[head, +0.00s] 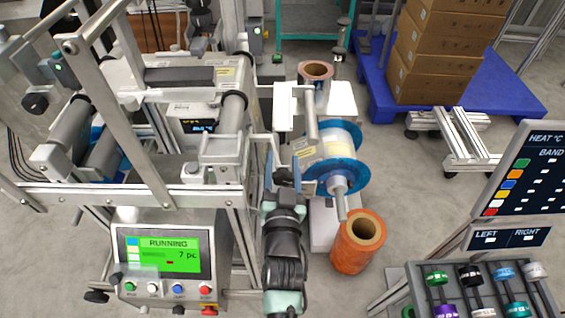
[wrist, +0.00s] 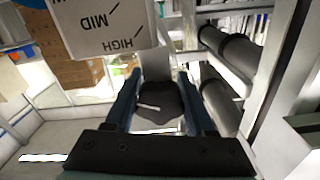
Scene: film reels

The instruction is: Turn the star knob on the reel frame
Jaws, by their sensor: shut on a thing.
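The star knob (wrist: 162,104) is dark with a lobed rim and a pale pointer line; it sits between my two finger pads in the wrist view. My gripper (wrist: 161,112) is shut on it, one dark blue finger on each side. In the head view my gripper (head: 283,178) reaches up to the reel frame (head: 257,150), left of the blue-flanged reel (head: 333,160). The knob is hidden there behind my gripper and arm. A white dial plate (wrist: 103,25) with MID and HIGH and tick marks shows upside down above the knob in the wrist view.
An orange roll (head: 358,243) stands on the floor right of my arm. A control panel (head: 165,258) reading RUNNING is at left. A rack of coloured-capped items (head: 478,285) and a HEAT sign (head: 530,170) are at right. Cartons (head: 440,50) stand on a blue pallet (head: 500,88) behind.

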